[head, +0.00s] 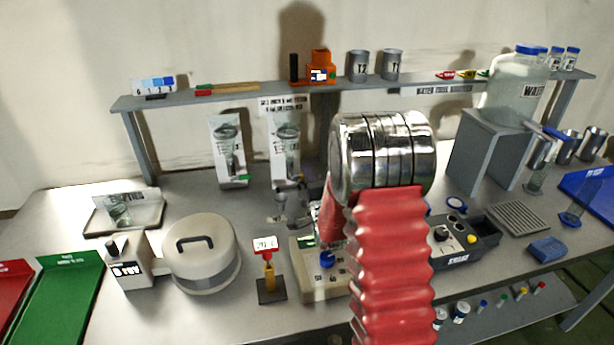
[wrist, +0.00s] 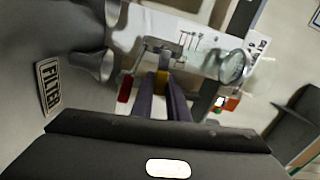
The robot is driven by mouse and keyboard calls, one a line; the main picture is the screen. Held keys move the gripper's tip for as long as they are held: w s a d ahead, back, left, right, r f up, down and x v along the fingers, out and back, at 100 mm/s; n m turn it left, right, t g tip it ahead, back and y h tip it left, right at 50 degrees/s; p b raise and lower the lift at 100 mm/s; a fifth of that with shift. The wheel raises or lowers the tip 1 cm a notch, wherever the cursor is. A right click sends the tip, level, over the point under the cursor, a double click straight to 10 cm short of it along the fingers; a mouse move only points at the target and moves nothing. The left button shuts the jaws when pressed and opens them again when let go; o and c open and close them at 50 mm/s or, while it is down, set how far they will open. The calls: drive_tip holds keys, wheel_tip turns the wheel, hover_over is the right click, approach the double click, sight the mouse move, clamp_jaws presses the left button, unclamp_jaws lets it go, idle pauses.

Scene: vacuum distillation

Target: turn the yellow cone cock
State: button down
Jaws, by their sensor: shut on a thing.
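In the wrist view, a small yellow piece, which looks like the yellow cone cock (wrist: 161,82), sits between the dark fingers of my gripper (wrist: 163,92). The fingers are shut on it. Grey and clear fittings (wrist: 163,50) show just beyond it. A red piece (wrist: 124,88) is left of the fingers, and an orange-red and green piece (wrist: 230,103) is to the right. In the head view, my red-sleeved arm and its metal joint cover my gripper and the cock.
Glassware (head: 290,200) stands left of my arm in the head view. A beige device (head: 322,270) and a dark control box (head: 465,245) flank the arm. A shelf (head: 230,97) spans the back.

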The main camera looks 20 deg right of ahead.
drive_tip(key=c, duration=1.7)
unclamp_jaws()
drive_tip(key=shift+d, duration=0.1)
drive_tip(key=shift+r, duration=4.95)
drive_tip(key=shift+c, duration=0.3)
